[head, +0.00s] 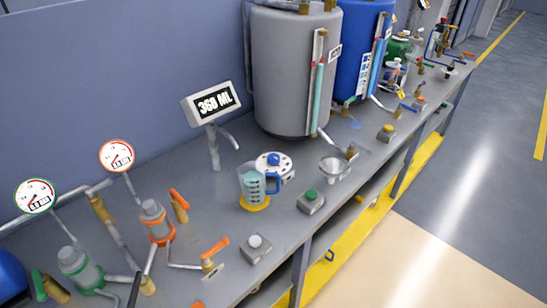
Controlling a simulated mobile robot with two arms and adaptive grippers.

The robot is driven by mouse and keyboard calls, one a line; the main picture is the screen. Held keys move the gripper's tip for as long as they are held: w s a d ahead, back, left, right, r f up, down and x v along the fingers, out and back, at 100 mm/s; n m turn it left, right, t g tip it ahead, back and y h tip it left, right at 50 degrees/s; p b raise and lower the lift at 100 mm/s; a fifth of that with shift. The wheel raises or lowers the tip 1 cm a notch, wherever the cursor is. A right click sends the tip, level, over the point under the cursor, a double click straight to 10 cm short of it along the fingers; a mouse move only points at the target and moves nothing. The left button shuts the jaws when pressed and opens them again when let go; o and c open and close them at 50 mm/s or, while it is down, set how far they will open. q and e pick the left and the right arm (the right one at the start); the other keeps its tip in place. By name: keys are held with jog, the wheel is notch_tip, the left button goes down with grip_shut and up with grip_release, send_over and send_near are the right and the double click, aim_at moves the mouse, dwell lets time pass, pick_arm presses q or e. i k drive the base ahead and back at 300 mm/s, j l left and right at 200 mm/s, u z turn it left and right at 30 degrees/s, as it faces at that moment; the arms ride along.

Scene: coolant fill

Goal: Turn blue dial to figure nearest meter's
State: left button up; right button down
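The meter (212,104) is a white-framed display on a post, and it appears to read 360 ML. The blue dial (274,159) sits on a round white plate (262,163) with dark marks around its edge. Its figures and pointer direction are too small to read. A clear measuring jug (252,182) with a blue handle stands in front of the dial on a yellow round base (255,205), hiding part of the plate. Neither of my grippers is in view.
A grey tank (290,75) and a blue tank (362,45) stand behind. A funnel (333,165), a green button box (311,201) and a white button box (255,248) are near the front edge. Gauges, pipes and orange-handled valves crowd the left.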

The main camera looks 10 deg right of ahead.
aim_at(274, 159)
jog(key=l+z, duration=0.35)
jog(key=z, duration=0.15)
jog(key=i+l+z, duration=0.1)
jog(key=l+z, duration=0.2)
jog(key=z, duration=0.2)
